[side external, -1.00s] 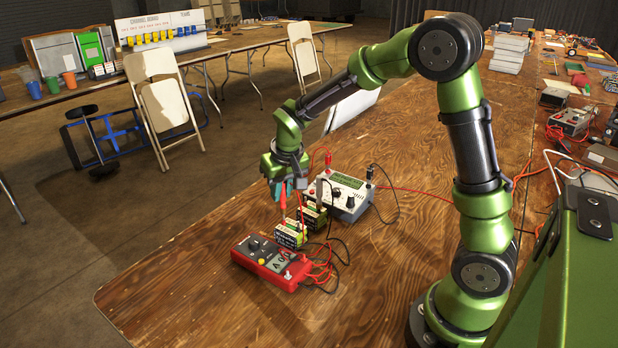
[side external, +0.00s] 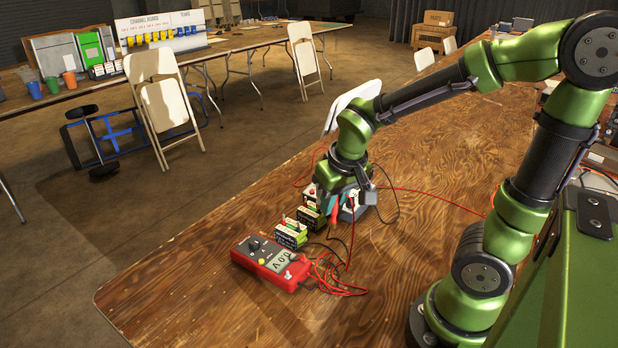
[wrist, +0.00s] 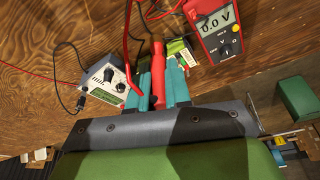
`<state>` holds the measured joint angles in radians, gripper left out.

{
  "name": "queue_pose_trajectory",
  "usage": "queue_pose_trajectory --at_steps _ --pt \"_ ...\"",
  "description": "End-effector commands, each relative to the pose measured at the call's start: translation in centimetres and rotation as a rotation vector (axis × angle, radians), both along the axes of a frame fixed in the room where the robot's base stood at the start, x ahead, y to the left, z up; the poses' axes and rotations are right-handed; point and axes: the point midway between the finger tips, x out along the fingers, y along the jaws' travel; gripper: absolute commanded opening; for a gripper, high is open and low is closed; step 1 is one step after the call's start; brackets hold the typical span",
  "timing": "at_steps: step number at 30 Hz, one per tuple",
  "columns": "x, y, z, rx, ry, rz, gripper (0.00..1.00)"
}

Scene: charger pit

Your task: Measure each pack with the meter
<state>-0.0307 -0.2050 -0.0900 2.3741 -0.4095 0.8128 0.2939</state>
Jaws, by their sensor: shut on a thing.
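The red meter (side external: 268,264) lies on the wooden table. Its display reads about 0.0 V in the wrist view (wrist: 215,32). Two small green, white and black packs stand in a row beyond it: the nearer pack (side external: 290,235) and the farther pack (side external: 309,216). Part of a pack (wrist: 179,48) shows in the wrist view beyond my fingers. My gripper (side external: 342,207) is shut on a red probe (wrist: 157,72), held between its teal fingers. It is right of the farther pack, in front of the white instrument box. I cannot tell whether the probe tip touches anything.
The white instrument box (wrist: 108,82) with a display and knob stands close to my gripper, mostly hidden in the side view. Red and black leads (side external: 335,280) loop on the table beside the meter. The table's near part is clear.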

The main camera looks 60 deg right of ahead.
Motion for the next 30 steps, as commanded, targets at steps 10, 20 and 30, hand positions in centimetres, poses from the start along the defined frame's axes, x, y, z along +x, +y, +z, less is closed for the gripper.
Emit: queue_pose_trajectory --at_steps 10,20,30 --pt "10.0 -6.6 2.2 -0.001 -0.007 -0.151 0.0" --pt "14.1 -10.4 2.3 0.002 -0.013 -0.215 0.0" --pt "14.2 -10.5 -0.4 0.002 -0.011 -0.215 0.0"
